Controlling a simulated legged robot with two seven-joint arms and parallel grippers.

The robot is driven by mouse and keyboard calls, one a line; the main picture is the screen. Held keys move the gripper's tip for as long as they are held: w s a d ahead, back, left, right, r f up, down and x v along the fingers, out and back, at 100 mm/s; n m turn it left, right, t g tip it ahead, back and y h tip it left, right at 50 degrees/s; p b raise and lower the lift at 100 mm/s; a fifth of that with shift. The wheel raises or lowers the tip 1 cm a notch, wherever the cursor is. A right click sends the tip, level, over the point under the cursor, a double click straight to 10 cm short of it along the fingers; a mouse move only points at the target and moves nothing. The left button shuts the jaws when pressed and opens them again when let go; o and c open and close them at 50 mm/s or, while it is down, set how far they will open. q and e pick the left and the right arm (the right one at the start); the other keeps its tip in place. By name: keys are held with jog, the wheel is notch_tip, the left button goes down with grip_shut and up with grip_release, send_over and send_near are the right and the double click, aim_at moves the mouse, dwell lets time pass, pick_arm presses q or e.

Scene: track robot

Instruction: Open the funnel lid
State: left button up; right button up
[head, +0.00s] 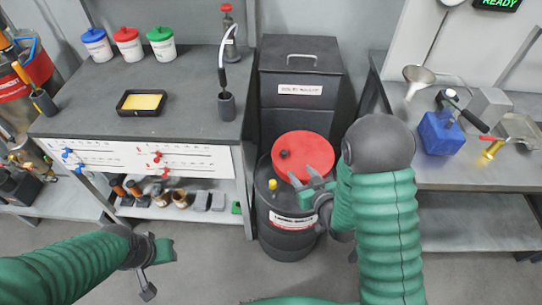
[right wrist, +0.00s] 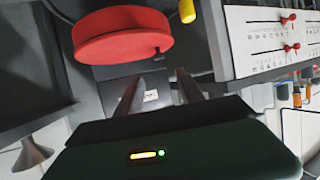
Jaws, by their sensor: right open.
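The red round funnel lid (head: 306,150) with a small dark knob is at the top of a black drum (head: 285,222) with a white label. Whether it lies flat or is raised, I cannot tell. My right gripper (head: 308,187) is open at the lid's near edge, with nothing seen between its fingers. In the right wrist view the lid (right wrist: 122,36) appears above and beyond the open fingers of the right gripper (right wrist: 158,92). My left gripper (head: 160,270) appears open and empty, low at the left over the floor.
A yellow cap (head: 272,184) sits on the drum beside the lid. A dark bin (head: 299,70) stands behind. A workbench (head: 190,75) is on the left, and a table (head: 455,170) with a blue container (head: 440,133) is on the right. The floor in front is clear.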

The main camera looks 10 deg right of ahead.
send_near(285, 153)
jog(key=shift+w+d+f+b, duration=0.2)
jog(key=shift+w, duration=0.25)
jog(key=shift+w+d+f+b, duration=0.15)
jog(key=shift+w+f, duration=0.1)
jog(key=shift+w, duration=0.15)
jog(key=x, duration=0.2)
jog(key=a+x, duration=0.1)
jog(key=x, duration=0.2)
jog(key=b+x, duration=0.1)
jog(key=x, duration=0.2)
jog(key=shift+w+a, duration=0.2)
jog(key=shift+w+d, duration=0.2)
jog(key=shift+w, duration=0.05)
jog(key=shift+d+f, duration=0.1)
jog(key=shift+d, duration=0.15)
jog(key=shift+a, duration=0.4)
jog(key=c, duration=0.8)
grip_shut()
pick_arm(q)
jog(key=shift+w+d+f, duration=0.1)
jog(key=shift+d+f, duration=0.3)
jog(key=shift+f, duration=0.4)
pick_arm(e)
jog(key=shift+d, duration=0.15)
